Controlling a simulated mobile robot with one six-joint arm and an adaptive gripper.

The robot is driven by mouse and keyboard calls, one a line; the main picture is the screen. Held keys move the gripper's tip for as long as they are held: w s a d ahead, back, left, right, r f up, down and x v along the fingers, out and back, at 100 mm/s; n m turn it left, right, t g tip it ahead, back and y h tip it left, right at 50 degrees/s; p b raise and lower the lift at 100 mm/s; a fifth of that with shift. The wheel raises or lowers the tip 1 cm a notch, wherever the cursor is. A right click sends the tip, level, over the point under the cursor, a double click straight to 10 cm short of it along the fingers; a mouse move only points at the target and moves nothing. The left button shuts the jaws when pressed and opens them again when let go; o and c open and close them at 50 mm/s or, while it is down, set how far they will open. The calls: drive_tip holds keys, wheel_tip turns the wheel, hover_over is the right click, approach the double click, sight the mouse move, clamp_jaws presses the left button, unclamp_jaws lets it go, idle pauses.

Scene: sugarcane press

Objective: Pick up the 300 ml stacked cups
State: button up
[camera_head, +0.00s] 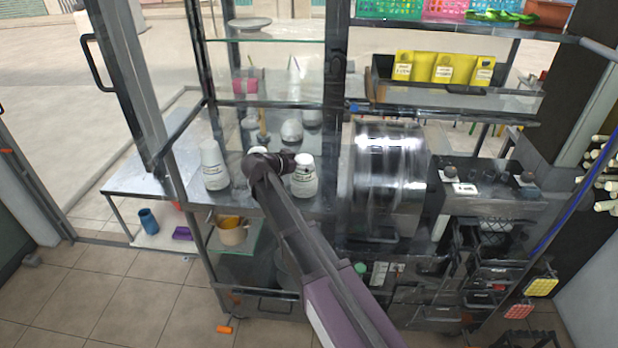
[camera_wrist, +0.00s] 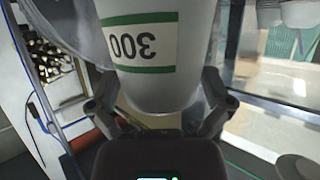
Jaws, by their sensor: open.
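A white cup stack with a green-edged label reading 300 (camera_wrist: 145,45) fills the upper middle of the wrist view; the label appears upside down. My gripper (camera_wrist: 160,92) is open, with one finger on each side of the cup's lower part. I cannot tell whether the fingers touch it. In the head view, my gripper (camera_head: 288,161) is at the shelf, beside a white cup stack (camera_head: 304,182) that seems to be the same one. Another white cup stack (camera_head: 213,168) stands to the left on the shelf.
Several white items stand farther back, including a rounded one (camera_head: 292,131). A shiny metal drum (camera_head: 388,175) is close on the right. A glass upper shelf (camera_head: 265,104) and dark frame posts bound the space.

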drive_tip(key=c, duration=1)
drive_tip(key=shift+o, duration=0.2)
drive_tip(key=shift+r, duration=0.1)
wheel_tip(320, 180, up, 3)
drive_tip(key=p, duration=0.3)
drive_tip(key=shift+r, duration=0.15)
drive_tip(key=s+a+p, duration=0.1)
drive_tip(key=s+a, duration=0.2)
drive_tip(key=s, duration=0.4)
drive_tip(key=s+a+r+p, duration=0.1)
drive_tip(key=s+a, duration=0.2)
drive_tip(key=s, duration=0.5)
drive_tip(key=shift+r, duration=0.25)
drive_tip(key=shift+w, duration=0.1)
